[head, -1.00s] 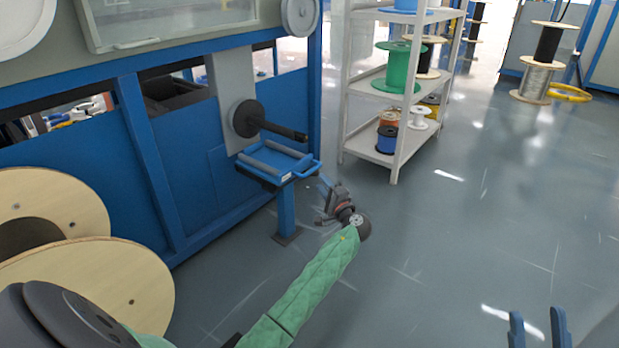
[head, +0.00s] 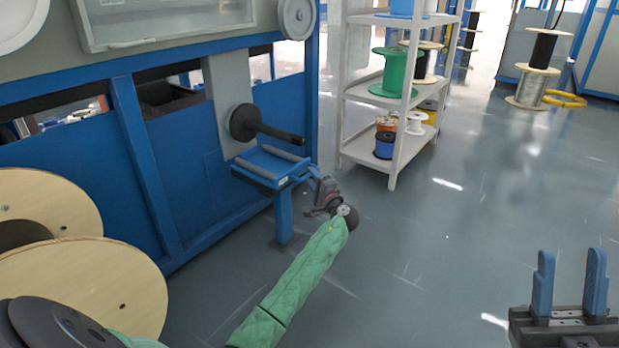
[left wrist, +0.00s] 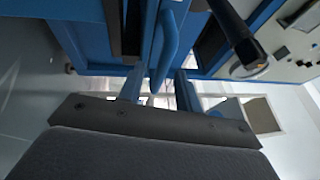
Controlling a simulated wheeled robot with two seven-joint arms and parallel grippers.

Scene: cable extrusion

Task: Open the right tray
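A blue tray (head: 268,163) with grey rollers along its sides sits on a blue post beside the machine. My left gripper (head: 316,180) is at the tray's right end, where it mostly hides the handle in the head view. In the left wrist view the blue handle (left wrist: 170,45) shows between and beyond the fingertips of my left gripper (left wrist: 157,80). Those fingers are apart; I cannot tell whether either touches the handle. My right gripper (head: 569,283) is open and empty at the lower right, far from the tray.
A black spindle (head: 265,128) sticks out from the machine above the tray. A white shelf rack (head: 394,140) with cable spools stands behind and to the right. Large wooden reels (head: 85,285) are at the lower left.

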